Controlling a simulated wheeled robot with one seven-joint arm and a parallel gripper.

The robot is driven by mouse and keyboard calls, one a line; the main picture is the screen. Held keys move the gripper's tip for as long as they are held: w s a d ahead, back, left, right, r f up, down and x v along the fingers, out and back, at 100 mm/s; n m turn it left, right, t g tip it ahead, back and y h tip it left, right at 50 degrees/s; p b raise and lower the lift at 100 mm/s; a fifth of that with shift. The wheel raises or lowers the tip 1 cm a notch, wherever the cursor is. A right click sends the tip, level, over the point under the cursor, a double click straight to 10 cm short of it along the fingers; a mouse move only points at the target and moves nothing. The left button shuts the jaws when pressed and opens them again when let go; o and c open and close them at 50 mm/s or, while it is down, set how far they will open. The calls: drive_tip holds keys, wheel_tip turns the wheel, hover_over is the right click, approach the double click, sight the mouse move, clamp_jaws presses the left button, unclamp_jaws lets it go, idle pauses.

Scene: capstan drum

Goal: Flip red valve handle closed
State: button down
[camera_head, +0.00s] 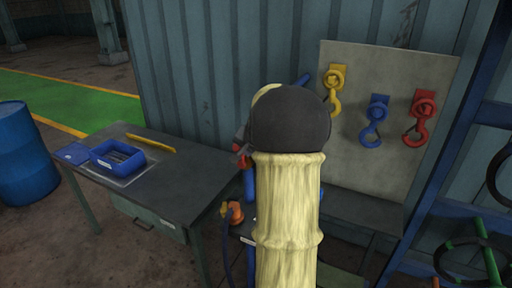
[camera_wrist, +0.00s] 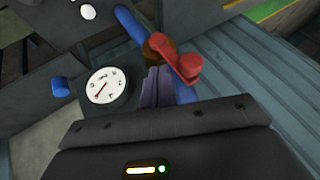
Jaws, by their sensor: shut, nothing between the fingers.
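The red valve handle (camera_wrist: 185,66) shows in the wrist view just above and right of my gripper's fingers. It sits by a brown fitting (camera_wrist: 157,46) on a blue pipe (camera_wrist: 130,20). My gripper (camera_wrist: 152,88) is shut and empty, its fingertips close to the handle; I cannot tell whether they touch it. In the head view my arm hides most of the valve. Only a small red piece, likely the handle (camera_head: 241,160), shows at the arm's left edge.
A round white gauge (camera_wrist: 105,85) is left of the fingers. A grey table (camera_head: 185,185) with a blue tray (camera_head: 117,166) stands at left. A board (camera_head: 345,150) with yellow, blue and red hooks is at right. A blue barrel (camera_head: 25,155) stands far left.

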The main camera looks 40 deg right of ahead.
drive_tip(key=shift+w+a+r, duration=0.1)
drive_tip(key=shift+w+a, duration=0.1)
drive_tip(key=shift+w, duration=0.45)
drive_tip(key=shift+w+r+p, duration=0.1)
drive_tip(key=shift+r+p, duration=0.05)
drive_tip(key=shift+p, duration=0.35)
